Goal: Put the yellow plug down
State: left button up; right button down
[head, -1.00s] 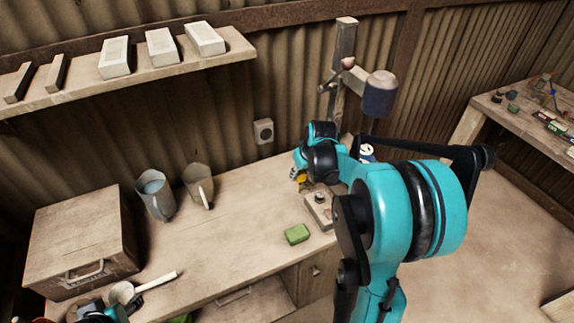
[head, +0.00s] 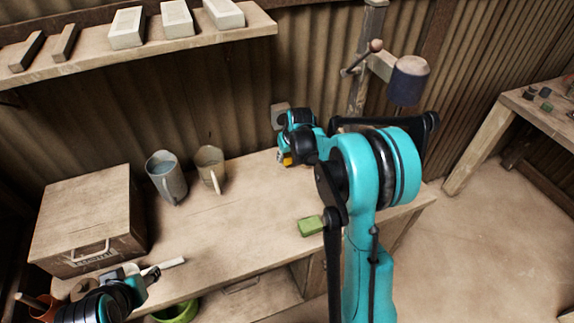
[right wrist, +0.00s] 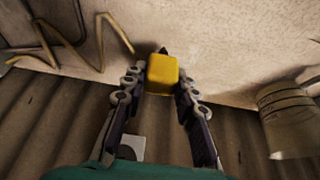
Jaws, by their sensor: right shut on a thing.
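The yellow plug (right wrist: 163,73) is between the fingertips of my right gripper (right wrist: 160,84) in the right wrist view. That gripper is shut on it. In the head view my right gripper (head: 287,160) is over the back of the workbench, below the wall socket (head: 279,116), with a bit of yellow plug (head: 288,160) showing. I cannot tell whether the plug touches the bench. My left gripper (head: 148,277) is at the lower left, by a white-handled dipper (head: 172,263); its fingers are too unclear to read.
Two mugs (head: 166,178) stand left of my right gripper. A wooden box (head: 85,225) is at the bench's left end. The press (head: 408,80) rises behind my arm. The middle of the workbench (head: 235,225) is clear.

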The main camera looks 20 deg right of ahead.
aim_at(287, 165)
notch_tip(287, 165, down, 4)
jog(key=shift+r+b, duration=0.1)
jog(key=shift+b, duration=0.6)
jog(key=shift+r, duration=0.1)
jog(key=shift+f+b, duration=0.45)
jog(key=shift+f, duration=0.15)
jog(key=c, duration=1.2)
grip_release()
jog(key=shift+r, duration=0.15)
